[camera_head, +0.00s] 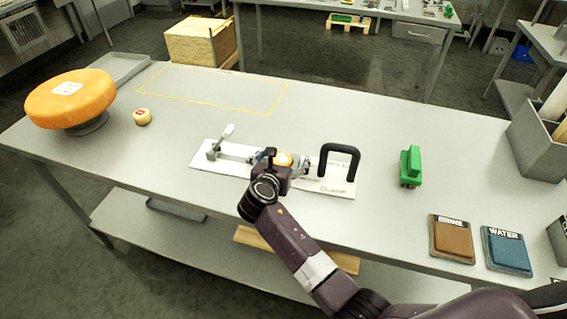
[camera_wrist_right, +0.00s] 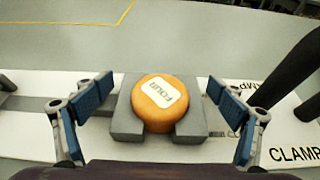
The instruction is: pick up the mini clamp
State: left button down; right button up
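A white board marked CLAMP (camera_head: 340,190) lies on the table, also in the right wrist view (camera_wrist_right: 290,140). A grey clamp fixture (camera_head: 234,152) sits on it. My right gripper (camera_head: 284,166) is above the board. Its blue-padded fingers (camera_wrist_right: 160,95) are spread, one either side of block and cheese, with gaps. My left gripper is out of view.
A black handle (camera_head: 341,148) rises at the board's right. A green object (camera_head: 410,167) and brown and blue pads (camera_head: 452,240) (camera_head: 506,250) lie right. A yellow-outlined area (camera_head: 215,90) is empty.

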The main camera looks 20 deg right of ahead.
jog(key=shift+s+f, duration=0.2)
jog(key=shift+f, duration=0.1)
jog(key=c, duration=2)
jog(key=shift+w+r, duration=0.1)
jog(key=shift+r, duration=0.05)
jog(key=shift+c, duration=0.5)
jog(key=shift+r, duration=0.1)
